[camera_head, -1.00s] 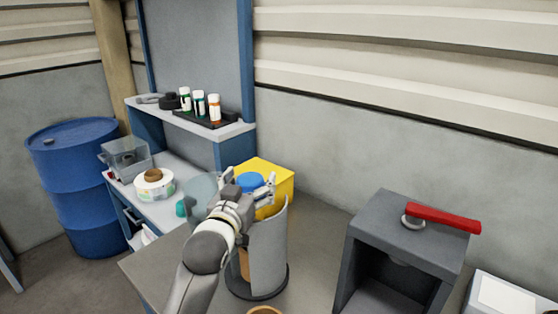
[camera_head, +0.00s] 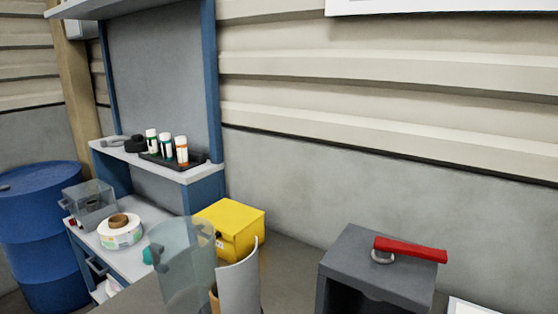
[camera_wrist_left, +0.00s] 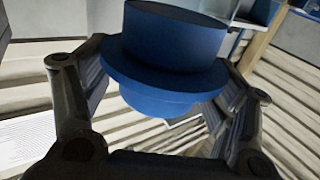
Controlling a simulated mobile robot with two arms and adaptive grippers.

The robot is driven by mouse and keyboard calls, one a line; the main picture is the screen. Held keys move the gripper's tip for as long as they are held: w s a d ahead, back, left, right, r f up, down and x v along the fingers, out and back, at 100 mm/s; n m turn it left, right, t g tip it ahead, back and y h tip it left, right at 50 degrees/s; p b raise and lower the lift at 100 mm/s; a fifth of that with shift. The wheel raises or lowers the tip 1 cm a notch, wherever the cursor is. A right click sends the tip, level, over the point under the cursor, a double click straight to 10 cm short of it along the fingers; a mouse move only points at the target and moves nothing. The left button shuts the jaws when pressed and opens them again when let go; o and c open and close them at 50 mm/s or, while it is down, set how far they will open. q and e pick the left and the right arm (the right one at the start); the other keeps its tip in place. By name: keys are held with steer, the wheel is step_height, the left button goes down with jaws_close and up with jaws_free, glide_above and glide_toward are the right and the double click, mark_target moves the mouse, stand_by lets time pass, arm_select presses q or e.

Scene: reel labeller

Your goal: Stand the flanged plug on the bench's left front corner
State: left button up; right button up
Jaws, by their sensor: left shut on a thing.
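In the left wrist view the blue flanged plug (camera_wrist_left: 172,45) has a round body with a wider flange and a narrower part below it. My left gripper (camera_wrist_left: 165,88) is shut on it, with a dark finger on each side. The plug and my left gripper are out of the head view. The brown-grey bench (camera_head: 140,296) shows at the bottom of the head view; its left front corner is cut off by the lower edge. My right gripper is in neither view.
On the bench stand a clear container (camera_head: 182,262), a curved grey guard (camera_head: 239,285), a yellow box (camera_head: 230,230) and a dark grey press (camera_head: 350,262) with a red lever (camera_head: 410,249). A white side table (camera_head: 140,213) holds a label reel (camera_head: 120,233). A blue drum (camera_head: 40,235) stands far left.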

arm_select(q)
steer(key=s+f, duration=0.3)
steer(key=s, duration=0.5)
steer(key=shift+s, duration=0.35)
steer(key=shift+a, duration=0.1)
steer(key=shift+c, duration=0.2)
steer(key=shift+w, duration=0.5)
steer(key=shift+o, duration=0.2)
steer(key=shift+m+h, duration=0.4)
steer(key=shift+h, duration=0.1)
steer(key=w, duration=0.3)
steer(key=w+d, duration=0.1)
steer(key=w, duration=0.2)
steer(key=w+d+r, duration=0.1)
steer(key=w, duration=0.2)
steer(key=shift+w+d, duration=0.2)
steer(key=shift+w, duration=0.15)
steer(key=w+d+r+h, duration=0.1)
steer(key=w+d+r, duration=0.2)
steer(key=w+r, duration=1.1)
steer(key=w, duration=0.4)
steer(key=shift+w+r+m+h, duration=0.2)
steer(key=shift+w+m+h, duration=0.1)
steer(key=shift+m, duration=0.1)
steer(key=shift+f, duration=0.1)
